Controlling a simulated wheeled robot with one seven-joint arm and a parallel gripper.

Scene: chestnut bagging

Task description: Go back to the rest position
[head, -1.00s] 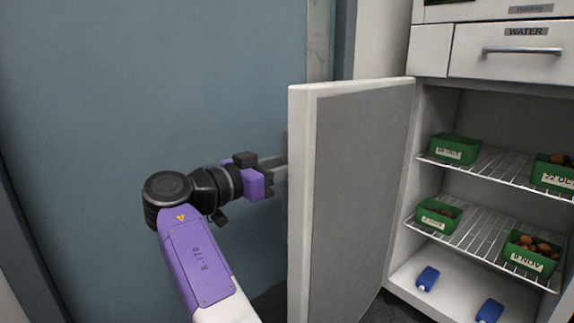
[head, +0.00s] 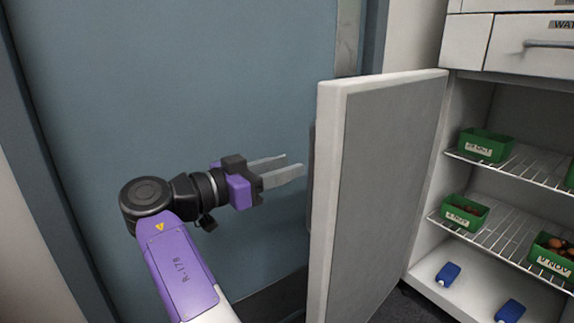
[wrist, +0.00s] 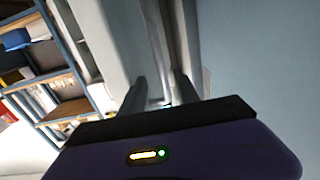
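My gripper (head: 294,165) is to the left of the open cabinet door (head: 388,195). Its two grey fingers are apart, with nothing seen between them, and their tips point toward the door's edge with a small visible gap. In the wrist view the two fingers (wrist: 160,92) also stand apart, with pale upright surfaces beyond them.
The open cabinet at right holds green boxes (head: 487,145) on wire shelves (head: 497,231) and blue items (head: 448,273) on its floor. A blue-grey wall panel (head: 200,80) is behind my arm. A shelf unit (wrist: 62,85) stands left in the wrist view.

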